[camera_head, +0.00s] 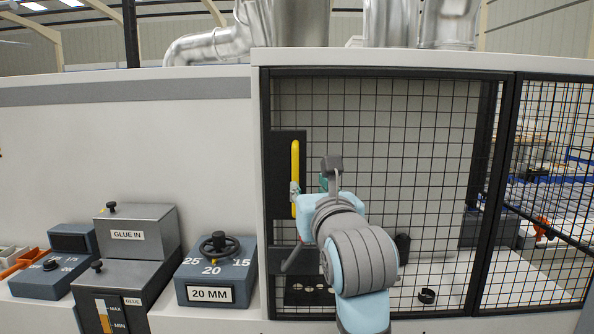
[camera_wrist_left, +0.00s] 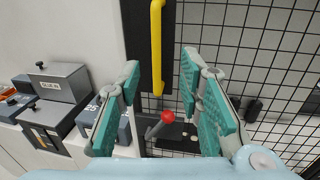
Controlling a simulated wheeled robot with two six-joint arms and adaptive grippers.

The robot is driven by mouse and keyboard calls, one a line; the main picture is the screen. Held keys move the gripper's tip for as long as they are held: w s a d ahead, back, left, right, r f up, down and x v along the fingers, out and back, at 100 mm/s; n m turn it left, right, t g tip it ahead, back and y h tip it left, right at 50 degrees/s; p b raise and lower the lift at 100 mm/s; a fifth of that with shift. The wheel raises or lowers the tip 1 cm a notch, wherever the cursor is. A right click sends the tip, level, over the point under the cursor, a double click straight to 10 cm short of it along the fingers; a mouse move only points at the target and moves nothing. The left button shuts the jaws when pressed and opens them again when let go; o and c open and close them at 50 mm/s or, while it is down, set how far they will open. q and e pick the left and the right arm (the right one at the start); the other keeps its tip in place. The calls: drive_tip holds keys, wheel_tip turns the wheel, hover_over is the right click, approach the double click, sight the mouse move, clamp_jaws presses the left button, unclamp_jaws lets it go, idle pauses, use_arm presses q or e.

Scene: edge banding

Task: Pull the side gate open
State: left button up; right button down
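The side gate (camera_head: 400,130) is a black-framed mesh panel that stands closed in the white machine front. Its yellow vertical handle (camera_head: 295,165) is on a black plate at the gate's left edge. My left gripper (camera_head: 309,182) is at the handle's lower half, with one finger overlapping it in the head view. In the left wrist view, the left gripper (camera_wrist_left: 160,75) is open with teal pads apart, and the yellow handle (camera_wrist_left: 156,40) shows in the gap between the fingertips. I cannot tell whether the pads touch it. My right gripper is not in view.
A lever with a red knob (camera_wrist_left: 168,116) is below the handle. At left are the glue box (camera_head: 135,240) and the 20 MM dial block (camera_head: 214,270). Another mesh panel (camera_head: 545,190) stands to the right. A small black ring (camera_head: 427,296) lies on the white surface behind the mesh.

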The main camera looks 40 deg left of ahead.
sight(296, 172)
use_arm(q)
drive_tip(key=p+x, duration=0.1)
drive_tip(key=x, duration=0.5)
drive_tip(key=p+x, duration=0.1)
drive_tip(key=x, duration=0.6)
drive_tip(key=shift+s+a, duration=0.2)
drive_tip(key=shift+a, duration=0.05)
drive_tip(key=shift+d, duration=0.1)
drive_tip(key=shift+f, duration=0.1)
clamp_jaws()
